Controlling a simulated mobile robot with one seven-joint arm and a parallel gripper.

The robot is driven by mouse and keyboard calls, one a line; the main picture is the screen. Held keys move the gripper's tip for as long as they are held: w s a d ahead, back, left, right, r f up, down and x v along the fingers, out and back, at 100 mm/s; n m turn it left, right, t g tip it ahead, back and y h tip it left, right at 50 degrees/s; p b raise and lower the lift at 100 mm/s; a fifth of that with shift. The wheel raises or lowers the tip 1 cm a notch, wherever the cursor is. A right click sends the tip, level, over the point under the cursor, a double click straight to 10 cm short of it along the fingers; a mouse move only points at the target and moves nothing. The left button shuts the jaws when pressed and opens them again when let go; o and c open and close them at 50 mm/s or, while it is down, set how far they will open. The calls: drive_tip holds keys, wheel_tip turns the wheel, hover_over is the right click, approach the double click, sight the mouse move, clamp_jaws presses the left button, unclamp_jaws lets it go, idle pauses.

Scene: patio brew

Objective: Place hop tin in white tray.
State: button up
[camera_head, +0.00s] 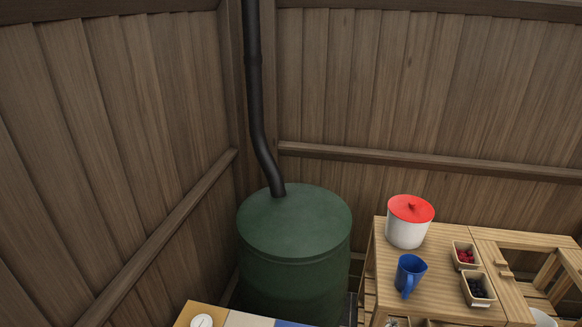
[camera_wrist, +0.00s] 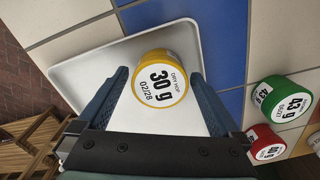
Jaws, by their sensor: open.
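In the wrist view, the hop tin (camera_wrist: 178,67) is a round yellow tin with a white label reading "DRY HOP 30 g 02/28". It lies within the outline of the white tray (camera_wrist: 82,72), label facing the camera. It appears to rest on the tray floor, but contact is hard to judge. My gripper (camera_wrist: 159,76) is open, with one dark blue finger on each side of the tin. Whether the fingers touch it is unclear. The gripper is out of the head view.
A green-rimmed tin (camera_wrist: 282,99) and a red-rimmed tin (camera_wrist: 265,143) stand right of the tray on tiles. In the head view, a wooden bench (camera_head: 390,279) holds a red-lidded pot (camera_head: 407,228), blue jug (camera_head: 409,273) and berry boxes. A green barrel (camera_head: 294,235) stands left.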

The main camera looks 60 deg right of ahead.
wheel_tip(320, 180, up, 12)
drive_tip(key=shift+r+p, duration=0.15)
drive_tip(key=shift+p, duration=0.2)
drive_tip(key=w+r+n+t+h, duration=0.3)
drive_tip(key=w+r+n+t, duration=0.45)
drive_tip(key=w+r, duration=1.3)
drive_tip(key=w+a+r+n+t+h, duration=0.1)
drive_tip(key=w+a+r+t, duration=0.15)
drive_tip(key=r, duration=0.45)
drive_tip(key=w+a+r+n+t, duration=0.1)
drive_tip(key=w+r+t, duration=0.3)
drive_tip(key=r, duration=0.3)
drive_tip(key=s+a+r+n+t, duration=0.1)
drive_tip(key=a+r+n+t, duration=0.15)
drive_tip(key=r, duration=0.55)
drive_tip(key=s+a+r+n+t+y, duration=0.1)
drive_tip(key=a+r+t, duration=0.2)
drive_tip(key=r, duration=0.4)
drive_tip(key=s+a+r+n+t, duration=0.1)
drive_tip(key=a+r+t, duration=0.15)
drive_tip(key=r, duration=0.55)
drive_tip(key=s+a+r+n+t+y, duration=0.1)
drive_tip(key=s+a+r+n+t, duration=0.1)
drive_tip(key=r, duration=0.5)
drive_tip(key=s+a+r+n+t+y, duration=0.2)
drive_tip(key=s+a+r+t, duration=0.1)
drive_tip(key=s+r, duration=0.3)
drive_tip(key=shift+s+a+r, duration=0.35)
drive_tip(key=shift+s+a, duration=0.35)
drive_tip(key=shift+a, duration=0.05)
